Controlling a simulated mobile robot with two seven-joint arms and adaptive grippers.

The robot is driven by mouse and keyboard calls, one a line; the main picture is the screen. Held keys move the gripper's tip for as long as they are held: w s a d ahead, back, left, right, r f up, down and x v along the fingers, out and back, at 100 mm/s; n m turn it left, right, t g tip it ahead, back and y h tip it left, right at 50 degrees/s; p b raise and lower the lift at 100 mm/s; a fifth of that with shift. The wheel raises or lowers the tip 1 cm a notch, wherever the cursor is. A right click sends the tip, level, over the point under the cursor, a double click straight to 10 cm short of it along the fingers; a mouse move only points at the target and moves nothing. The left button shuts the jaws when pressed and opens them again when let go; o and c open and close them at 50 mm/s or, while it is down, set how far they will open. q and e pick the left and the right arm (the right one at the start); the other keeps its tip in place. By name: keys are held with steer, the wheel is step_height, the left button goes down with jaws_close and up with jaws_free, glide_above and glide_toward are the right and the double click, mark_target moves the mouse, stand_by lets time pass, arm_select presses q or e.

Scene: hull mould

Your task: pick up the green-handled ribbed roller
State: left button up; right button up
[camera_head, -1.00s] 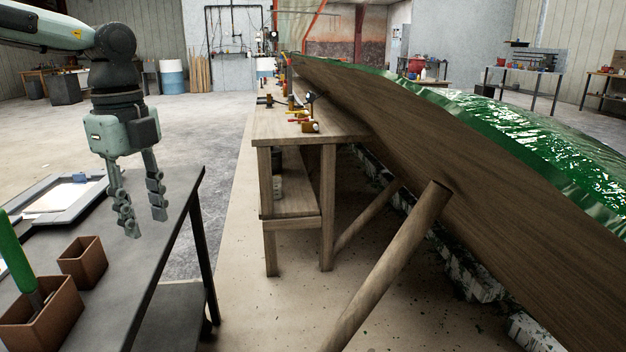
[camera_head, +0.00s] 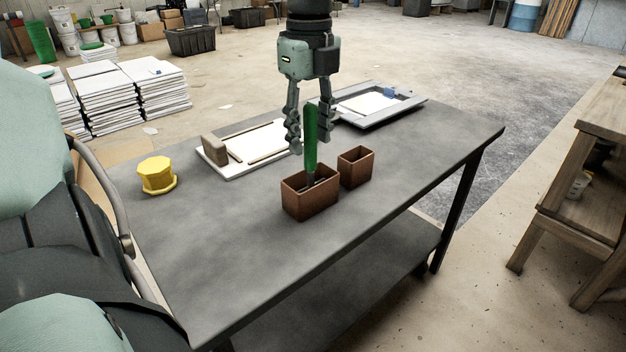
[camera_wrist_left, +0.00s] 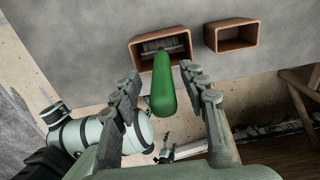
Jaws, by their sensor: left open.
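The green-handled ribbed roller (camera_head: 310,138) stands upright in a brown open box (camera_head: 309,204) on the dark table, handle up. In the left wrist view the green handle (camera_wrist_left: 163,88) points toward the camera, and its grey ribbed head (camera_wrist_left: 163,46) lies inside the brown box (camera_wrist_left: 138,59). My left gripper (camera_head: 308,145) is open above the box, its fingers pointing down on either side of the handle. In the left wrist view the fingertips (camera_wrist_left: 161,74) flank the handle with gaps on both sides.
A smaller, empty-looking brown box (camera_head: 356,167) stands beside the roller's box. A grey tray (camera_head: 410,101), a white board with a brown block (camera_head: 214,149) and a yellow pot (camera_head: 157,175) are on the table (camera_head: 240,250). The table's front right is clear.

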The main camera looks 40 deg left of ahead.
mark_target(310, 152)
arm_select(q)
step_height(310, 152, down, 4)
steer(key=shift+w+a+f, duration=0.15)
steer(key=shift+c, duration=0.5)
jaws_close()
